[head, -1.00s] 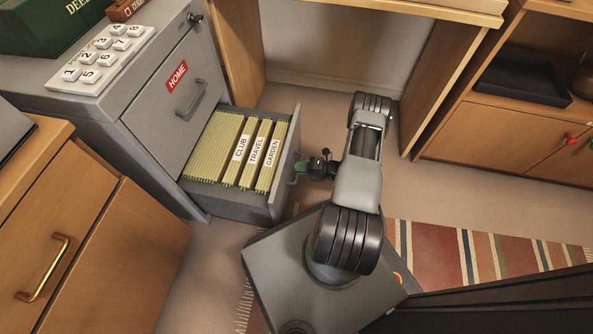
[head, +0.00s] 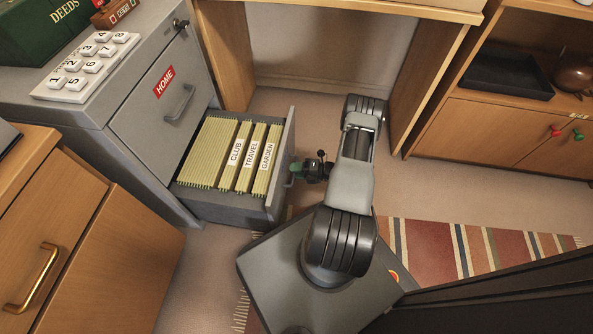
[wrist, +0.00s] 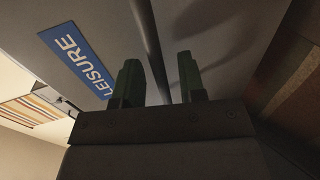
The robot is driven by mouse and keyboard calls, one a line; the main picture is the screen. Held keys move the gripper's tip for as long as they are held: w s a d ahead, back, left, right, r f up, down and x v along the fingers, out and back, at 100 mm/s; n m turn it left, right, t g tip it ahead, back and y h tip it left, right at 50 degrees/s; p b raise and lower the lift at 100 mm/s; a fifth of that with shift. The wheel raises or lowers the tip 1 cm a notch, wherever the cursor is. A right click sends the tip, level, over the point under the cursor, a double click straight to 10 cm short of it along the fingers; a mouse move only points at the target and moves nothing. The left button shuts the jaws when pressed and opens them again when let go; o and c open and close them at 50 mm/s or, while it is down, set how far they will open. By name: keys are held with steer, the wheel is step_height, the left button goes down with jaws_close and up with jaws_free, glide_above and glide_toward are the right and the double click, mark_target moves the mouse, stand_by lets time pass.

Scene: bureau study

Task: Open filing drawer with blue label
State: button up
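The lower filing drawer (head: 236,207) stands open from the grey cabinet, and hanging files show inside it. In the wrist view its grey front carries a blue label reading LEISURE (wrist: 76,60). A dark bar handle (wrist: 150,40) runs down from the top of that view, between the two green fingers of my gripper (wrist: 160,85). The fingers are apart, with visible gaps beside the bar. In the head view my gripper (head: 296,172) is just outside the drawer front. The label is hidden in the head view.
The upper drawer, with a red HOME label (head: 164,82), is shut. A wooden cabinet (head: 118,255) stands at the left front, and a desk panel (head: 226,55) stands behind the drawer. A striped rug (head: 430,250) lies on the floor at the right.

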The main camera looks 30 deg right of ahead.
steer(key=shift+d, duration=0.1)
steer(key=p+v, duration=0.3)
steer(key=v, duration=1)
steer(key=shift+s+d, duration=0.2)
steer(key=shift+s, duration=0.15)
